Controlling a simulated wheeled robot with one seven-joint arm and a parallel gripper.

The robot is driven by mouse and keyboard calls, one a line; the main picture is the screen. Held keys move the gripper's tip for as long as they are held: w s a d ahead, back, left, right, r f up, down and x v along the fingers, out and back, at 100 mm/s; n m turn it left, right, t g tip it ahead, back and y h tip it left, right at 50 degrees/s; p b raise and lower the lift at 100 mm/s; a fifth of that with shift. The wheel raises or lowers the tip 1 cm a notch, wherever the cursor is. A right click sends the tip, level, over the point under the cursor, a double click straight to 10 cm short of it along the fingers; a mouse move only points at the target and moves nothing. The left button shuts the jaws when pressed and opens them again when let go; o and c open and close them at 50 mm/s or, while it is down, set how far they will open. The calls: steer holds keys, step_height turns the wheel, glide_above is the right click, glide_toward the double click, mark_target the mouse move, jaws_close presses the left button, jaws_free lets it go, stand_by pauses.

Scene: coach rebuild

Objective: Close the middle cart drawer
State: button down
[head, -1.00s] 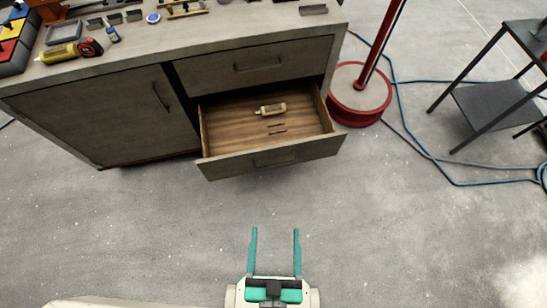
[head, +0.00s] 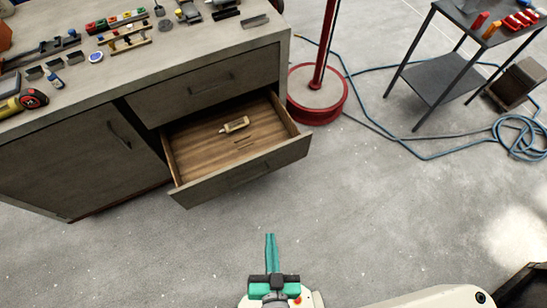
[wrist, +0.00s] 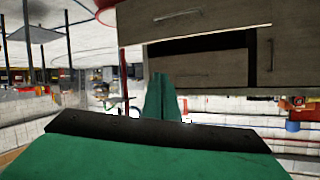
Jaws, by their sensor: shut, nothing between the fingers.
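A grey wooden cabinet (head: 68,160) stands at the left in the head view. Its open drawer (head: 245,175) is pulled well out below a shut upper drawer (head: 203,88). I cannot tell which one counts as the middle drawer.
A red post on a round base (head: 318,95) stands just right of the cabinet. A dark metal side table (head: 435,78) and a coiled blue hose (head: 520,138) are farther right. Tools lie on the cabinet top. The floor before the drawer is clear.

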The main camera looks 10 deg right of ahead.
steer(key=w+d+f+m+g, duration=0.2)
steer(key=w+d+f+m, duration=0.1)
steer(key=w+f+m, duration=0.4)
steer(key=m+y, duration=0.4)
steer(key=y, duration=0.1)
glide_toward(277, 150)
steer(key=x, duration=0.4)
steer(key=shift+a+f, duration=0.2)
steer(key=shift+f, duration=0.15)
steer(key=shift+w+a, duration=0.25)
steer(key=shift+w, duration=0.6)
